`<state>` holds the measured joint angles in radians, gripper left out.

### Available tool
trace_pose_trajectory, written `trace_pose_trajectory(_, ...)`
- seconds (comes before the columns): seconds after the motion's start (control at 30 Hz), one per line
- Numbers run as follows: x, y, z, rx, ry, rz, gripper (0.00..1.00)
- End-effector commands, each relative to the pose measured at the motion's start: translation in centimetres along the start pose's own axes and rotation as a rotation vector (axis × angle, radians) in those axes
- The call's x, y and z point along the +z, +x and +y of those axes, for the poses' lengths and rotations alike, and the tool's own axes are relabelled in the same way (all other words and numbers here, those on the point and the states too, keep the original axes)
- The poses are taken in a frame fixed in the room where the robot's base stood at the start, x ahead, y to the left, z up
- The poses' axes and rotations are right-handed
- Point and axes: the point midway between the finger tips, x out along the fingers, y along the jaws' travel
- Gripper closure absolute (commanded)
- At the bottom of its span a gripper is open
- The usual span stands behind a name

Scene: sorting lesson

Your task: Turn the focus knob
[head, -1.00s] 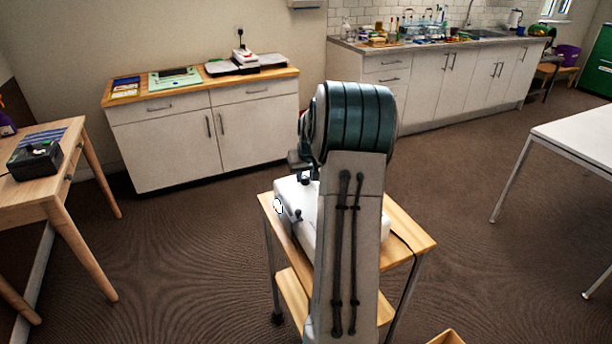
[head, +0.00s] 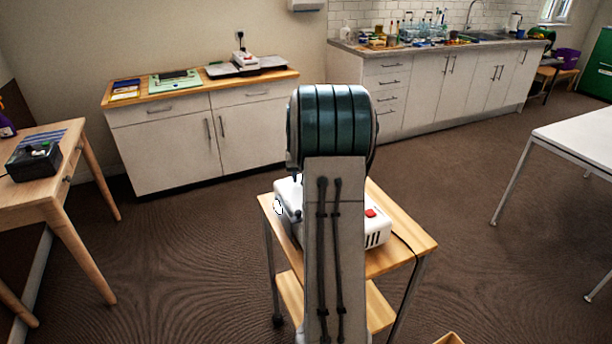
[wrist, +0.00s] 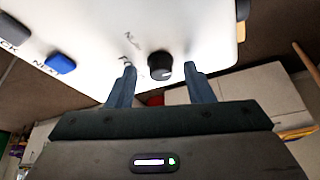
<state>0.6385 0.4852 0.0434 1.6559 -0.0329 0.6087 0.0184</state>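A white device (head: 377,230) stands on a wooden-topped cart, mostly hidden behind my arm in the head view. In the wrist view its white face (wrist: 105,30) fills the top. A black round knob (wrist: 160,66) with a pale mark sits near the face's lower edge. My gripper (wrist: 160,72) is open, with one blue finger on each side of the knob. Gaps show between knob and fingers; I cannot tell how deep the fingers reach. My gripper and the knob are hidden in the head view.
A blue button (wrist: 61,64) marked NEXT and a grey button are on the same face, left of the knob. A red button (head: 370,213) is on the device's top. The cart's top (head: 408,232) is bare at right. A wooden desk (head: 50,180) stands left.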

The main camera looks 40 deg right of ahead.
Motion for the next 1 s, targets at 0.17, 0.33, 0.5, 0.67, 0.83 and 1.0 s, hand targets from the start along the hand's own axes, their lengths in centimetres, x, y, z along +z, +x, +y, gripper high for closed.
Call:
trace_pose_trajectory(0.17, -0.1, -0.5, 0.0, 0.0, 0.0, 0.002, 0.53)
trace_pose_trajectory(0.33, -0.1, -3.0, 0.0, 0.0, 0.0, 0.005, 0.53)
trace_pose_trajectory(0.5, -0.1, -7.1, 0.0, -0.001, 0.0, 0.006, 0.53)
trace_pose_trajectory(0.67, -0.1, -10.5, 0.0, 0.0, -0.001, 0.004, 0.53)
trace_pose_trajectory(0.83, -0.1, -12.9, 0.0, 0.0, -0.001, 0.002, 0.53)
trace_pose_trajectory(1.0, 0.0, -13.8, 0.0, 0.0, 0.0, 0.001, 0.53)
